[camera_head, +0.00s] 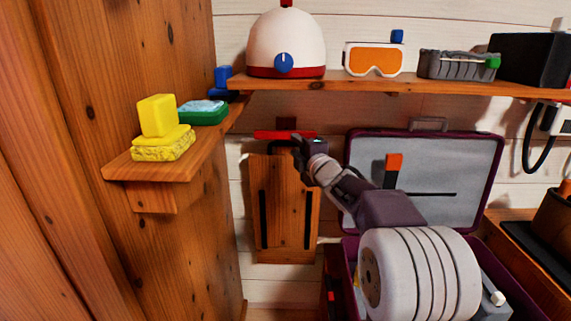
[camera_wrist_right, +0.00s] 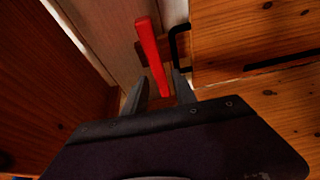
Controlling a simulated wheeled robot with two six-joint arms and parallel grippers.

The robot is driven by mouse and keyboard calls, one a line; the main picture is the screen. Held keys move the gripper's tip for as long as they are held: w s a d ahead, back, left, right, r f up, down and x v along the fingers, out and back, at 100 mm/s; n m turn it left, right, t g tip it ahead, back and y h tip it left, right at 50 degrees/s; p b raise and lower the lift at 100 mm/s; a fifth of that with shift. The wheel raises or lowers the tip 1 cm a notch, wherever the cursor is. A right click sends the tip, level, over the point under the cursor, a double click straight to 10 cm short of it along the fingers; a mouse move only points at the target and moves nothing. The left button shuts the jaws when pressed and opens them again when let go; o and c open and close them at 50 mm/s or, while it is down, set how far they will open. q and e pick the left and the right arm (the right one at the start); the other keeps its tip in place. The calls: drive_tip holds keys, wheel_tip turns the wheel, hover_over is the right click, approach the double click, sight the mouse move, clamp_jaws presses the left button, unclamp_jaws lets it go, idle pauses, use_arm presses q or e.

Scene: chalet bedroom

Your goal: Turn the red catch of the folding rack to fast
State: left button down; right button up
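The folding rack (camera_head: 285,205) is a wooden panel with two black slots, folded up against the white wall. Its red catch (camera_head: 270,134) is a bar lying level across a dark mount above the panel. My right gripper (camera_head: 299,146) is at the catch's right end. In the right wrist view the catch (camera_wrist_right: 150,50) runs down between the two spread fingers of the right gripper (camera_wrist_right: 161,80), with gaps visible beside it. I cannot tell whether a finger touches it. My left gripper is not in view.
A shelf (camera_head: 350,84) with a helmet (camera_head: 285,40), goggles (camera_head: 374,59) and a grey basket (camera_head: 455,65) runs above. A corner shelf (camera_head: 120,165) with sponges (camera_head: 160,140) is left.

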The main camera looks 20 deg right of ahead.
sight(287, 137)
drive_tip(key=w, duration=0.6)
drive_tip(key=w+p, duration=0.1)
drive_tip(key=w, duration=0.2)
drive_tip(key=shift+d+r, duration=0.2)
drive_tip(key=shift+d, duration=0.05)
clamp_jaws()
drive_tip(key=shift+f, duration=0.1)
idle(1.0)
